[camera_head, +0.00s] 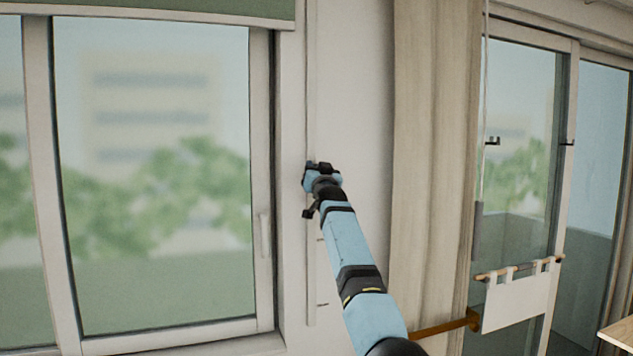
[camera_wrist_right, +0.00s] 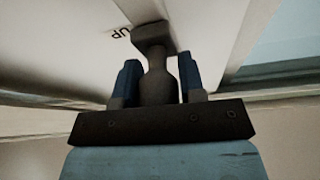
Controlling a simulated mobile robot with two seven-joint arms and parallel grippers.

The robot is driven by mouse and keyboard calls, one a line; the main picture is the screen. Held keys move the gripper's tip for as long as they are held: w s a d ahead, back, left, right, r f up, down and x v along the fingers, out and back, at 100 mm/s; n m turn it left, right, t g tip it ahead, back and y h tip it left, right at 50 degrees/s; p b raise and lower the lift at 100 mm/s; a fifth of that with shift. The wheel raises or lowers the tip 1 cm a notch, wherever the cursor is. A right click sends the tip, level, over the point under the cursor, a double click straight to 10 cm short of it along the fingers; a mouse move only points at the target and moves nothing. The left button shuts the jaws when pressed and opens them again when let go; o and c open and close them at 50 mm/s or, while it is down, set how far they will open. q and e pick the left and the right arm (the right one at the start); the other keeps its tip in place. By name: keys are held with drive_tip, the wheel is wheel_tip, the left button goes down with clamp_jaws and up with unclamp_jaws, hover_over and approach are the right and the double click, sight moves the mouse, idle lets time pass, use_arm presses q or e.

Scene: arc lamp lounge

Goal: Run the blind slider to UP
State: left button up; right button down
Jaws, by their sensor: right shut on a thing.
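The blind slider's vertical track (camera_head: 311,270) runs down the wall just right of the window. My right gripper (camera_head: 319,170) is at this track, about halfway down the picture, and mostly hides the slider there. In the right wrist view, its two blue-sided fingers (camera_wrist_right: 158,75) are shut on the dark slider knob (camera_wrist_right: 156,85), one on each side. The lettering UP (camera_wrist_right: 120,33) shows on the pale surface beside the knob's head. The green blind (camera_head: 170,10) is a band at the top of the window. My left gripper is not in view.
The closed window (camera_head: 150,180) has a handle (camera_head: 263,235) left of the track. A beige curtain (camera_head: 430,150) hangs to the right, then a glass door (camera_head: 520,110) with a white cloth (camera_head: 515,300) on a rod. The wall between track and curtain is clear.

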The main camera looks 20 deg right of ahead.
drive_tip(key=shift+s+d+r, duration=0.1)
drive_tip(key=shift+r, duration=0.6)
drive_tip(key=c, duration=0.7)
unclamp_jaws()
drive_tip(key=shift+c, duration=0.2)
drive_tip(key=shift+f, duration=0.2)
drive_tip(key=shift+s+f, duration=0.1)
drive_tip(key=shift+f, duration=0.1)
drive_tip(key=b+v, duration=0.4)
drive_tip(key=v, duration=0.9)
drive_tip(key=shift+s+b, duration=0.2)
drive_tip(key=shift+b, duration=0.1)
